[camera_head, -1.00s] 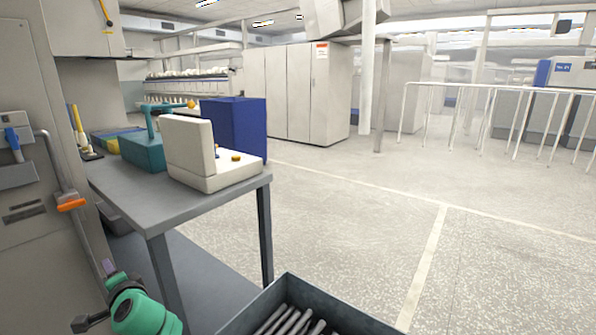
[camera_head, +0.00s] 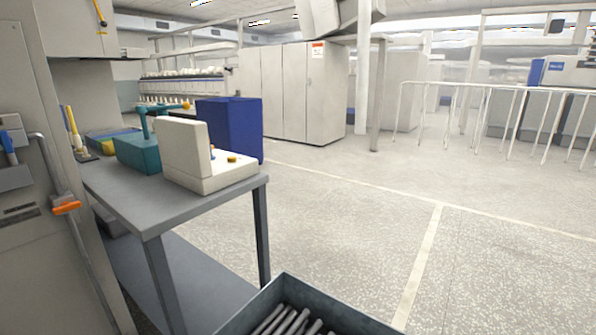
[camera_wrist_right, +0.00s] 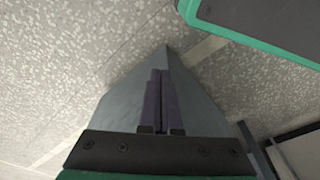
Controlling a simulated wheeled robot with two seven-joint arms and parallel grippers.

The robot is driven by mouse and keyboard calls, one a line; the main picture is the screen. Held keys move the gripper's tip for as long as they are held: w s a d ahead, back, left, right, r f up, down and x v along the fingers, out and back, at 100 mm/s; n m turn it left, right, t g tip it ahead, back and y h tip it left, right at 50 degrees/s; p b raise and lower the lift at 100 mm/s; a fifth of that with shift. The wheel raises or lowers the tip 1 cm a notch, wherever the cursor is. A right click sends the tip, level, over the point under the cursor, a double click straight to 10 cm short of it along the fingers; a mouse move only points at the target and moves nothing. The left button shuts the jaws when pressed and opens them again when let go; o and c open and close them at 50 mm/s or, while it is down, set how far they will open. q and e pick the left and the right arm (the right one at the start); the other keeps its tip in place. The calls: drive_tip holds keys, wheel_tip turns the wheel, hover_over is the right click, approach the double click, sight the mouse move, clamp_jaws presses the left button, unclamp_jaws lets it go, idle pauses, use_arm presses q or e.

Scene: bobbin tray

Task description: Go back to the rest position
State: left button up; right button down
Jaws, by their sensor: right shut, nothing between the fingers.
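My right gripper (camera_wrist_right: 160,75) shows in the right wrist view, with its two dark purple fingers pressed together and nothing between them. It is pointed downward over a blue-grey surface with a pointed corner (camera_wrist_right: 205,105), and pale speckled floor lies around that. I cannot tell whether the fingers touch the surface. Neither gripper shows in the head view now.
A dark grey bin (camera_head: 345,304) holding several dark rods stands at the bottom centre. A grey machine (camera_head: 40,240) borders the left edge. Floor at right is clear.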

use_arm(q)
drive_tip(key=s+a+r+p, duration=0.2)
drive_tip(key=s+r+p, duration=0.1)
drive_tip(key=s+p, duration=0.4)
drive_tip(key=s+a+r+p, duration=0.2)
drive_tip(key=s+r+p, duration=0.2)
drive_tip(key=p, duration=0.9)
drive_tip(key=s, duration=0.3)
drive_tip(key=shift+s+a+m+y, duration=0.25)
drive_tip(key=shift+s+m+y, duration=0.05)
use_arm(e)
drive_tip(key=s+d+r, duration=0.2)
drive_tip(key=s+r, duration=0.1)
drive_tip(key=s, duration=0.4)
drive_tip(key=s+d+r, duration=0.2)
drive_tip(key=s+r, duration=0.1)
drive_tip(key=s, duration=0.5)
drive_tip(key=shift+s+r+n+g, duration=0.15)
drive_tip(key=shift+r+n+g, duration=0.15)
drive_tip(key=shift+r, duration=0.1)
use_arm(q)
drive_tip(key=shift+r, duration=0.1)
use_arm(e)
drive_tip(key=shift+d, duration=0.1)
idle(1.0)
